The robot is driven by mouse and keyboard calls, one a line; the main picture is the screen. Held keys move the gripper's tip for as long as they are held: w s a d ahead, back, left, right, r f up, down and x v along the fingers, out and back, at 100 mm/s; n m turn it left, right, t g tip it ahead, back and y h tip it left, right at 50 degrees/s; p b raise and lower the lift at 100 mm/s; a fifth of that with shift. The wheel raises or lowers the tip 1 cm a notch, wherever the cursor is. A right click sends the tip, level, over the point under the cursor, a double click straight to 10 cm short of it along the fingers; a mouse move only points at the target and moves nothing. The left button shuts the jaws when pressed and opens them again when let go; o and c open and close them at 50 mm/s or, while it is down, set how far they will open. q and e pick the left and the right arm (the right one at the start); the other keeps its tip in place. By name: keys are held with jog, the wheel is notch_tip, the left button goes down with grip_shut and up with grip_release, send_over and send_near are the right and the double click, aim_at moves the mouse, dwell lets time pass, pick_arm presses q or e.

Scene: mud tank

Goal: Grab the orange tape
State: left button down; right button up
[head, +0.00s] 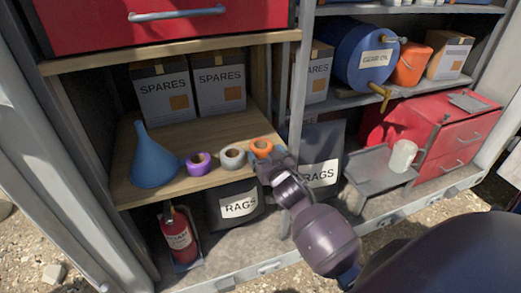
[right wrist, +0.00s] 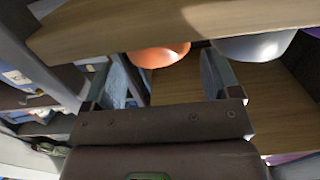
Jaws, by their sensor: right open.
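The orange tape (head: 261,147) stands at the right end of a row of rolls on the wooden shelf (head: 150,190). My right gripper (head: 270,165) is just in front of it at the shelf edge and hides its lower part. In the right wrist view the two fingers are apart with nothing between them (right wrist: 165,80). The orange tape (right wrist: 158,56) shows beyond the fingers, partly cut off by a wooden board. Whether the gripper touches it I cannot tell. My left gripper is not in view.
A grey tape (head: 232,157) is close left of the orange one, then a purple tape (head: 198,163) and a blue funnel (head: 153,160). SPARES boxes (head: 218,90) stand behind. A metal upright (head: 297,90) is close on the right. RAGS bags (head: 238,206) are below.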

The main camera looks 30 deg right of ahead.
aim_at(257, 140)
jog(key=shift+x, duration=2.65)
jog(key=shift+d+f, duration=0.1)
